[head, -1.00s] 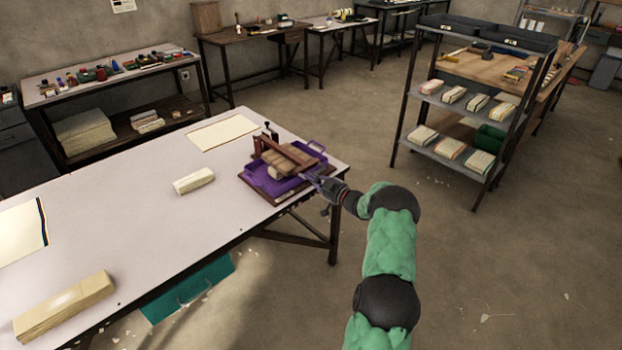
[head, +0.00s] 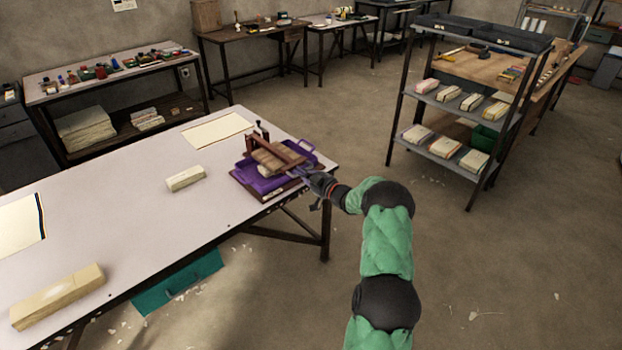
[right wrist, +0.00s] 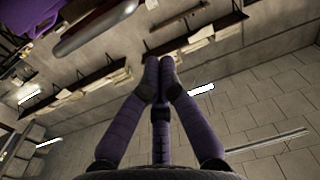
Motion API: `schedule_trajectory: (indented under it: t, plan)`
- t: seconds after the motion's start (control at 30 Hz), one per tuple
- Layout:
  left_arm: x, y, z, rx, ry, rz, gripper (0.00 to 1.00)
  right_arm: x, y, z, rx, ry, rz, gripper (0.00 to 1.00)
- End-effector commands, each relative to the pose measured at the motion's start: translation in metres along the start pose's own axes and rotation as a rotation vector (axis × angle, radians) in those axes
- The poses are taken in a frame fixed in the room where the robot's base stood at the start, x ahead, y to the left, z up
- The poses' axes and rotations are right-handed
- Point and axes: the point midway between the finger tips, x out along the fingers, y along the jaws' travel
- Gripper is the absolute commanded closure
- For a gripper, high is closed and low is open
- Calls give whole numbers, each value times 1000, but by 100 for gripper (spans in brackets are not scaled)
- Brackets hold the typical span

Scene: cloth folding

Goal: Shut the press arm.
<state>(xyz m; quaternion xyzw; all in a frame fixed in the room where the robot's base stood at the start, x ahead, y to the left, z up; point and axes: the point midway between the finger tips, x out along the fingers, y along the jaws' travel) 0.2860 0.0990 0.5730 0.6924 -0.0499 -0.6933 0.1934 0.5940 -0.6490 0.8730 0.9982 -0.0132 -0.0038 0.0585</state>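The wooden press (head: 275,157) stands with a purple tray (head: 250,180) at the right end of the white table. Its brown press arm (head: 287,151) appears tilted above the base, not flat; its exact angle is hard to tell. My right gripper (head: 305,173) is at the press's right side, close to the arm's near end; whether it touches is unclear. In the right wrist view my right gripper (right wrist: 158,62) has its fingertips together with nothing visible between them. A rounded bar (right wrist: 95,30) shows up and left of the fingertips, apart from them in the picture. My left gripper is out of view.
A cream block (head: 186,178) lies left of the press, a longer block (head: 57,297) at the table's near left. Paper sheets lie on the white table (head: 150,225). A metal shelf rack (head: 450,105) stands to the right, with open floor between.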

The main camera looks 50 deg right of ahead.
Motion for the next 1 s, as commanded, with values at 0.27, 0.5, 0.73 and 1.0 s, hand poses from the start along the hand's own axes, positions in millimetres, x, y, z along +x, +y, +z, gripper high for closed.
schedule_trajectory:
  t: [0.27,0.5,0.73,1.0]
  plan:
    - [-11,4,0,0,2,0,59,-20,-2,44,4,-2,3,100]
    - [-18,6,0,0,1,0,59,-35,-4,77,2,0,2,100]
    - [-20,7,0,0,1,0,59,-40,-5,90,-1,2,3,100]
    - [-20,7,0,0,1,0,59,-39,-8,92,6,-1,2,100]
